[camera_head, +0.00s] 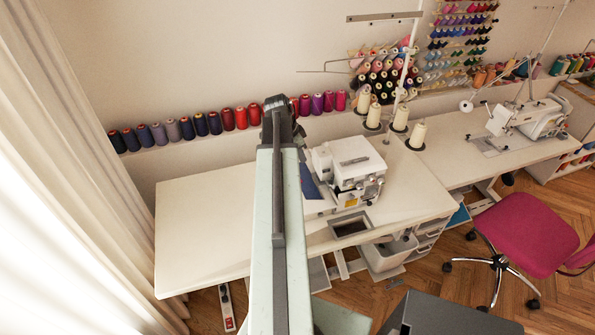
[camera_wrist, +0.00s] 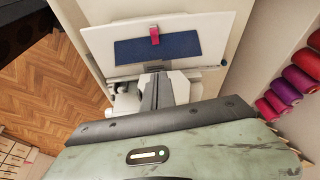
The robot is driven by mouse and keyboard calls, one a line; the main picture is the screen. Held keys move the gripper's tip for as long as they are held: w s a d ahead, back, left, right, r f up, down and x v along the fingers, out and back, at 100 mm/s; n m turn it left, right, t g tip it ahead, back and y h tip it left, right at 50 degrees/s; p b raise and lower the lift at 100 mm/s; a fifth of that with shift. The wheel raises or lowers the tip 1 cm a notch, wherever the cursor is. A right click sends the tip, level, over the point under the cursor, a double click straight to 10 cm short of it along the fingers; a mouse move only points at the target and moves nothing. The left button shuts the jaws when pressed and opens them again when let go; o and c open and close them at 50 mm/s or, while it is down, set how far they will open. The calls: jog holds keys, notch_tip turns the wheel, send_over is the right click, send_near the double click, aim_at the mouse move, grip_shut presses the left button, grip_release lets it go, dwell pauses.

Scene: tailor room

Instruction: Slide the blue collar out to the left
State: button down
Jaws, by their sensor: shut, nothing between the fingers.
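The blue collar (camera_wrist: 165,50) lies flat as a dark blue strip on a pale surface in the wrist view. A small pink-red piece (camera_wrist: 154,33) sits across its upper edge. In the head view a blue patch, seemingly the collar (camera_head: 310,185), shows between my arm and the white sewing machine; my arm hides part of it. My gripper (camera_wrist: 154,84) appears in the wrist view as grey fingers, shut and empty, below the collar in the picture. Whether they touch it cannot be told. In the head view my gripper is hidden behind my arm.
The white sewing machine (camera_head: 352,165) stands right of my arm on the pale table (camera_head: 205,220). The table's left part is clear. Thread spools (camera_head: 227,119) line the wall behind. A curtain (camera_head: 70,150) hangs at left; a pink chair (camera_head: 525,233) stands at right.

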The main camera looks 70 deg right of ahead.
aim_at(303, 181)
jog(key=b+x, duration=1)
jog(key=shift+s+f, duration=0.1)
jog(key=shift+f, duration=0.15)
jog(key=w+a, duration=0.2)
jog(key=shift+a+r, duration=0.25)
jog(key=shift+a, duration=0.05)
jog(key=shift+w+a, duration=0.15)
jog(key=shift+w, duration=0.1)
jog(key=shift+w+a, duration=0.75)
jog(key=shift+a, duration=0.1)
jog(key=shift+p, duration=0.3)
